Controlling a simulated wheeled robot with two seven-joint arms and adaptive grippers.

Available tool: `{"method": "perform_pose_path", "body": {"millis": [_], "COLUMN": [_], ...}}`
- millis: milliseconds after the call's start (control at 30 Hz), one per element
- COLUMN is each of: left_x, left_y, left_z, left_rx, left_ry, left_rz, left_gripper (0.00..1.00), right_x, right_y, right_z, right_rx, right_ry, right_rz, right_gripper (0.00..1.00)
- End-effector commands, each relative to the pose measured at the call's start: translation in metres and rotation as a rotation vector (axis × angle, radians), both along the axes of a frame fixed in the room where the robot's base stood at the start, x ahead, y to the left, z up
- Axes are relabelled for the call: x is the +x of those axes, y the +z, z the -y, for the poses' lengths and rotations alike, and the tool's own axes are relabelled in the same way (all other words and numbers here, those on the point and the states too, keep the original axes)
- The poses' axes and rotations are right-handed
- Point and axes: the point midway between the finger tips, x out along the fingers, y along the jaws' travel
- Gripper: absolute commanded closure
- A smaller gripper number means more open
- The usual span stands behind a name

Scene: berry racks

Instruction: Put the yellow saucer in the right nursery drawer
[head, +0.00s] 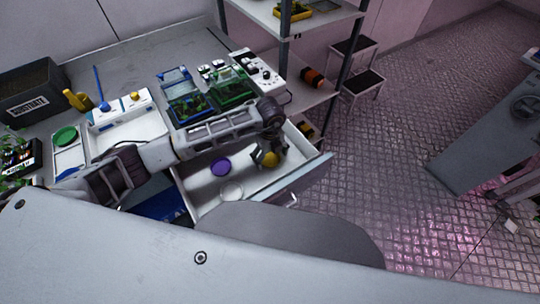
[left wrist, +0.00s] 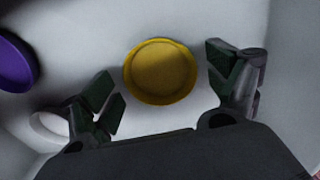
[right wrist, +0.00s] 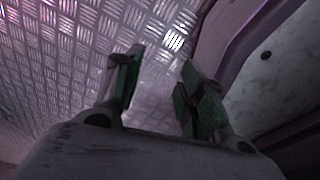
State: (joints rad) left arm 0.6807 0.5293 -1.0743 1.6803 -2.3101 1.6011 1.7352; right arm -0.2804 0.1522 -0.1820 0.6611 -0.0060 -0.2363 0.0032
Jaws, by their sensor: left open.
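The yellow saucer (left wrist: 161,71) lies in the open white drawer (head: 205,188). In the left wrist view it sits between the spread fingers of my left gripper (left wrist: 165,92), with a gap on each side. In the head view the left gripper (head: 266,152) is over the drawer, and part of the yellow saucer (head: 270,159) shows at its fingers. My left gripper is open and holds nothing. My right gripper (right wrist: 155,90) shows only in its own wrist view, with fingers apart and nothing between them, above the metal floor.
A purple saucer (head: 220,167) and a white saucer (head: 231,191) also lie in the drawer. A shelf rack (head: 300,75) stands behind the drawer.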

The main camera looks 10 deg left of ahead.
Motion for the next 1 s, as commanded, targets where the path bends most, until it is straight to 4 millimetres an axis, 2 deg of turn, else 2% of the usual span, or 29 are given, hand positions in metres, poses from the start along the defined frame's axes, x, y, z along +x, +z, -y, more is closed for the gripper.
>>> {"method": "perform_pose_path", "body": {"millis": [267, 467, 800, 1000], "left_x": [0.000, 0.001, 0.001, 0.001], "left_y": [0.002, 0.016, 0.064, 0.093], "left_z": [0.000, 0.000, 0.001, 0.001], "left_rx": [0.000, -0.001, -0.001, -0.001], "left_ry": [0.000, 0.000, 0.000, -0.002], "left_rz": [0.000, 0.002, 0.003, 0.003], "left_gripper": [0.11, 0.11, 0.11, 0.11], "right_x": [-0.001, -0.005, -0.005, -0.004], "right_y": [0.002, 0.000, -0.001, -0.001], "right_z": [0.007, 0.003, -0.009, -0.009], "right_rx": [-0.008, -0.004, 0.011, 0.010], "right_ry": [0.002, 0.000, -0.004, -0.003], "right_rz": [-0.001, -0.006, -0.005, -0.004], "right_gripper": [0.60, 0.60, 0.60, 0.60]}}
